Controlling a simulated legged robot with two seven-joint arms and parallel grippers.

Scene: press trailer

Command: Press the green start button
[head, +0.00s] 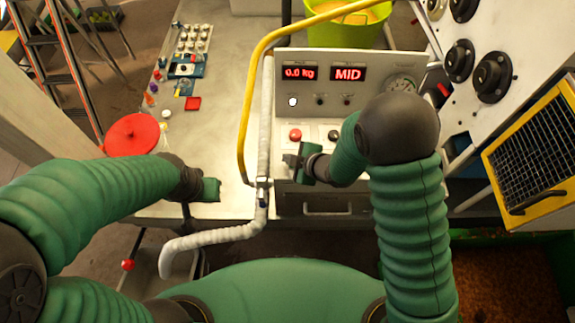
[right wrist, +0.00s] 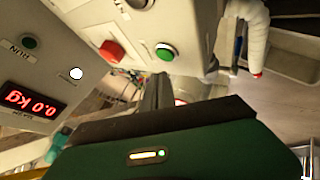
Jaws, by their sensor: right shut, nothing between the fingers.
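The green start button (right wrist: 166,52) is a round green cap in a pale ring on the panel's lower face, in the right wrist view. A red button (right wrist: 112,50) sits beside it; it also shows in the head view (head: 295,134). My right gripper (head: 292,161) is shut and empty in front of the panel. In the right wrist view its fingertips (right wrist: 157,82) point at the green button, close to it; I cannot tell whether they touch. In the head view the green button is not visible. My left gripper (head: 210,190) is over the table's front edge, its fingers unclear.
The control panel (head: 325,107) shows "0.0 kg" and "MID". A dark green RUN lamp (right wrist: 28,41) and a lit white lamp (right wrist: 76,73) are on it. A yellow pipe (head: 244,125) and white hose (head: 264,120) stand left of it. A red disc (head: 132,134) is at left.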

